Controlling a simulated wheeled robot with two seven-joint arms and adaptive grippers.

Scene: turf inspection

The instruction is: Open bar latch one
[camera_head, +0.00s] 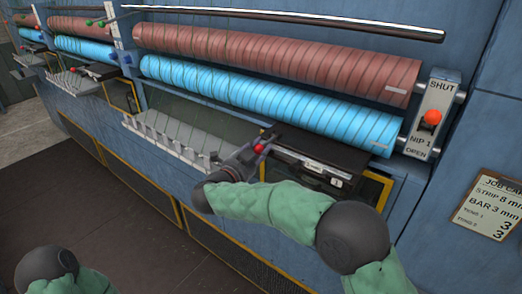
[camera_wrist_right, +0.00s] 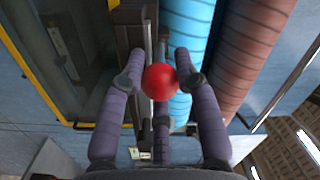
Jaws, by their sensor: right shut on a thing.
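A latch with a red ball knob (camera_head: 259,148) sits at the left end of a dark bar unit (camera_head: 318,150) below the blue roller. My right gripper (camera_head: 250,157) is at this knob, its arm coming up from the lower right. In the right wrist view the red knob (camera_wrist_right: 160,82) lies between the two purple fingers of my right gripper (camera_wrist_right: 158,80), which are shut on it. The latch's stem and pivot are mostly hidden behind the gripper. My left gripper is out of view; only part of my left arm shows at the lower left.
A brown roller (camera_head: 270,62) and a blue roller (camera_head: 265,98) run above the unit. A NIP 1 lever panel (camera_head: 432,115) marked SHUT and OPEN stands right. A job card (camera_head: 489,205) hangs at far right. A toothed tray (camera_head: 175,138) lies left of the knob.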

